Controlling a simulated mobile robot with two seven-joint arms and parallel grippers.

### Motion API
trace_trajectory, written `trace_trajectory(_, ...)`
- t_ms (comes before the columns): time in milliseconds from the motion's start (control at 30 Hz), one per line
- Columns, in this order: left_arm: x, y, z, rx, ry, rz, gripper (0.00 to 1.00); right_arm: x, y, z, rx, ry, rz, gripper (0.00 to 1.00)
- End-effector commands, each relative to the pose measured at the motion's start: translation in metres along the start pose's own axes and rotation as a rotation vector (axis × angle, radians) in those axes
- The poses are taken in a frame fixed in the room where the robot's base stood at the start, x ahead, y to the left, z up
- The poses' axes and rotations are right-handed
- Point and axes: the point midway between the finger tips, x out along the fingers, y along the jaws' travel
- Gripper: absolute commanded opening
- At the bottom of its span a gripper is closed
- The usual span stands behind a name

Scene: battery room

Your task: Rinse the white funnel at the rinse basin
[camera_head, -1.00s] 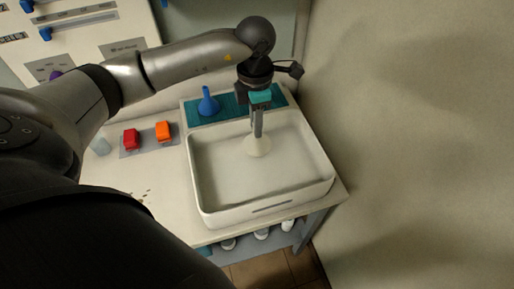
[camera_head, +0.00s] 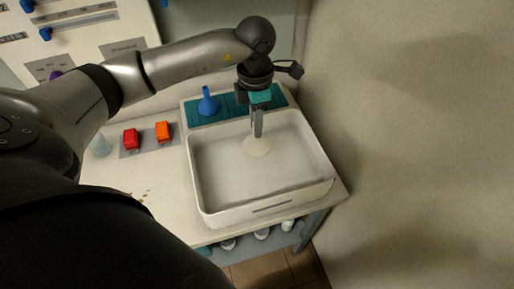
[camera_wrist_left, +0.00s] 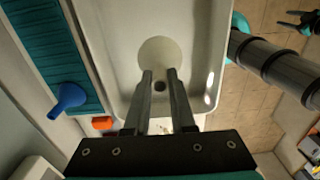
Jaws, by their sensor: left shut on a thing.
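The white funnel (camera_head: 257,147) is inside the white rinse basin (camera_head: 262,213), towards its back. My left gripper (camera_head: 258,128) points down over the basin, shut on the funnel. In the left wrist view, the funnel (camera_wrist_left: 160,48) shows as a pale round shape with a dark opening, at the tips of the left gripper (camera_wrist_left: 160,73). I cannot tell whether the funnel touches the basin floor.
A blue funnel (camera_head: 208,102) stands on the teal mat (camera_head: 232,108) behind the basin. A red block (camera_head: 131,139) and an orange block (camera_head: 163,131) sit left of the basin. A bare wall (camera_head: 420,140) rises at the right. Bottles (camera_head: 262,234) stand under the table.

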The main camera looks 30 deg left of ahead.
Motion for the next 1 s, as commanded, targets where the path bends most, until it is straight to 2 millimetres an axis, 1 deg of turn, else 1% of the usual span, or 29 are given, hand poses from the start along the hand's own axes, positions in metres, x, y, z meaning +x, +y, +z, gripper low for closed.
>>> trace_trajectory(433,0.000,0.000,0.000,0.000,0.000,0.000,0.00,0.000,0.000,0.000,0.000,0.000,0.000,0.50)
trace_trajectory(567,-0.003,0.000,0.000,0.000,-0.001,0.000,0.00,-0.002,0.000,0.000,0.000,0.000,0.000,0.50)
trace_trajectory(667,-0.011,0.000,0.000,0.000,0.000,0.001,0.00,-0.007,0.000,-0.001,0.000,0.000,0.000,0.50)
trace_trajectory(900,-0.035,-0.001,0.000,0.000,-0.001,0.001,0.00,-0.024,0.001,-0.002,0.000,0.000,0.000,0.50)
trace_trajectory(1000,-0.041,-0.001,0.000,0.000,-0.001,0.001,0.00,-0.027,0.001,-0.003,0.000,0.000,0.000,0.50)
